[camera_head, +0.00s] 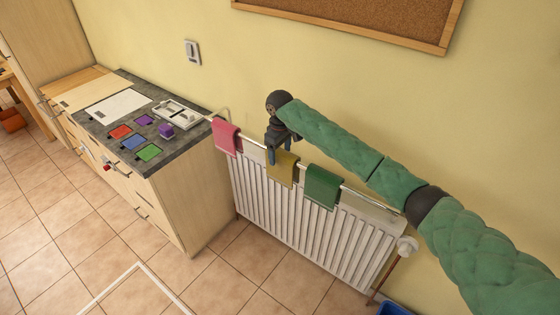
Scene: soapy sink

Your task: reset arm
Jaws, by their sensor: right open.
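My right arm, with green padded links (340,147), comes in from the lower right and reaches across the picture in front of the yellow wall. My right gripper (279,153) points down at the radiator's towel rail, at the mustard-yellow cloth (284,172). Its jaws are open, and one dark finger overlaps the left edge of this cloth. I cannot tell whether it touches the cloth. The cloth hangs over the rail between a pink cloth (226,137) and a green cloth (322,187). My left gripper is not in view.
A white radiator (300,220) stands below the rail. To its left is a counter (170,155) with coloured squares, a purple block (166,130) and a white tray (178,114). A corkboard (370,18) hangs above. A blue bin (392,309) shows at the bottom. The tiled floor (60,220) is open.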

